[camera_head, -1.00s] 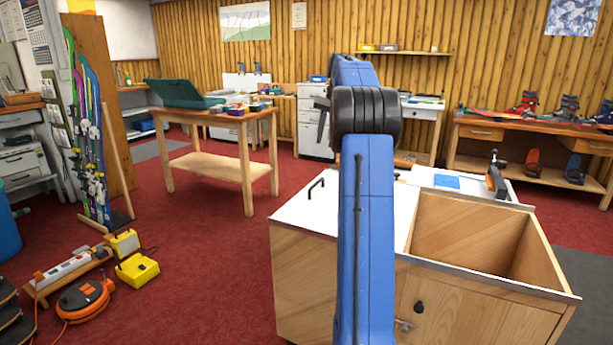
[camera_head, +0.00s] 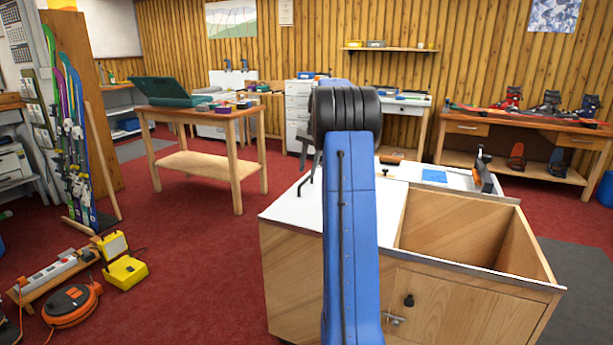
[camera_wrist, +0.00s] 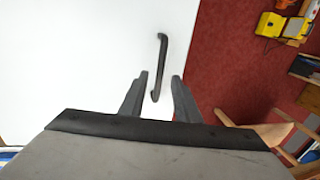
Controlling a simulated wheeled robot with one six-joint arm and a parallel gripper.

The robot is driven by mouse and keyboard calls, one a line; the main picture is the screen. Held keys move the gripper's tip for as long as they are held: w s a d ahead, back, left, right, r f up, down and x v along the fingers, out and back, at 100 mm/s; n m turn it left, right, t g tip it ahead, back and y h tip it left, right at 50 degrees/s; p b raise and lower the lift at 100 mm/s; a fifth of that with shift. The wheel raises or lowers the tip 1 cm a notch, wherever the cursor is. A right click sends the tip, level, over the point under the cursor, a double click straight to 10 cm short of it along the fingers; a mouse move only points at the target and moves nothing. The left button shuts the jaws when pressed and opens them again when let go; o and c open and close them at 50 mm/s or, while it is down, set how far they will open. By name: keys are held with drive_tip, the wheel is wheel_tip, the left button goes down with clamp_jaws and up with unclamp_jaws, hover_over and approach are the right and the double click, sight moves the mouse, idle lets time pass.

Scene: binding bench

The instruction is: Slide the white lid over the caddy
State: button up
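The white lid (camera_head: 297,205) lies flat over the left part of the wooden caddy (camera_head: 460,313). The caddy's right part is an open, empty-looking compartment. A black bar handle (camera_wrist: 160,66) stands on the lid near its left edge. My gripper (camera_wrist: 159,82) is open above the lid, its two fingers apart. In the wrist view the handle's near end lies between the fingertips, with the rest extending beyond them. I cannot tell how high the fingers are above it. In the head view my blue arm hides part of the lid, and the gripper (camera_head: 304,170) shows only partly.
A blue pad (camera_head: 434,176) and an orange-and-black tool (camera_head: 484,172) sit on the counter behind the open compartment. A yellow lamp (camera_head: 124,266) and an orange cable reel (camera_head: 70,305) lie on the red floor at left. A wooden table (camera_head: 205,164) stands behind.

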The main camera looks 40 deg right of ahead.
sight(306, 179)
drive_tip(key=shift+w+a+f, duration=0.1)
drive_tip(key=shift+w+f, duration=0.1)
drive_tip(key=shift+f, duration=0.75)
drive_tip(key=shift+w+a+f, duration=0.1)
drive_tip(key=shift+w+f, duration=0.05)
drive_tip(key=shift+f, duration=0.75)
drive_tip(key=shift+d, duration=0.1)
clamp_jaws()
